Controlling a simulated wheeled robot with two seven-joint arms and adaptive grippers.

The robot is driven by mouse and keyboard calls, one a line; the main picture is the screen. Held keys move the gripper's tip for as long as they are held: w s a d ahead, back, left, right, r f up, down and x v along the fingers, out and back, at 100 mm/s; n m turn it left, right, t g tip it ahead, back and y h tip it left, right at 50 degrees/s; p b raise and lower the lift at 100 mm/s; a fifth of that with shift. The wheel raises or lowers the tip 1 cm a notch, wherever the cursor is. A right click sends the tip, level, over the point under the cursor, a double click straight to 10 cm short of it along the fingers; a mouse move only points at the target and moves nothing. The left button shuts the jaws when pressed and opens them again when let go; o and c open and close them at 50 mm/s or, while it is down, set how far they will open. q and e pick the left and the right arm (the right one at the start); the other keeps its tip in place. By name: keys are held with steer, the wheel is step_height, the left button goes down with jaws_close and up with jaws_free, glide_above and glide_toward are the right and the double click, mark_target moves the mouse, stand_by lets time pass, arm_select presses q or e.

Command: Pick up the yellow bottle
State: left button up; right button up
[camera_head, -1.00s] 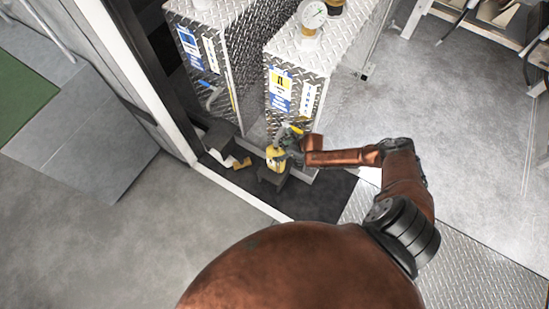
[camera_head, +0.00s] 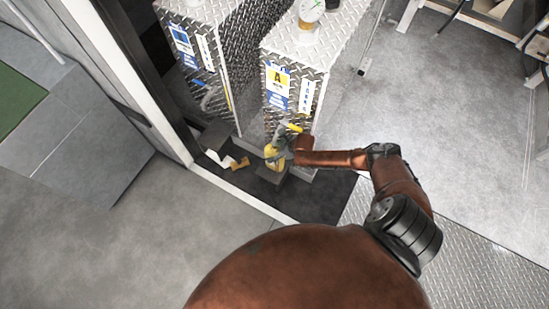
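The yellow bottle (camera_head: 271,155) stands on a small dark step in front of the diamond-plate tank cabinet with the yellow "A" label. My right arm comes in from the right, and its gripper (camera_head: 281,151) is at the bottle, overlapping its upper part. The fingers are small and partly hidden, so I cannot tell whether they are closed on the bottle. My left gripper is not in view.
The labelled cabinet (camera_head: 289,92) stands directly behind the bottle, with a yellow-handled valve (camera_head: 293,127) low on its front. A second cabinet (camera_head: 190,55) is to the left. A white and tan item (camera_head: 238,163) lies left of the bottle. Open floor is at right.

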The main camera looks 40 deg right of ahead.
jaws_close()
stand_by(0.7)
steer(key=shift+w+r, duration=0.1)
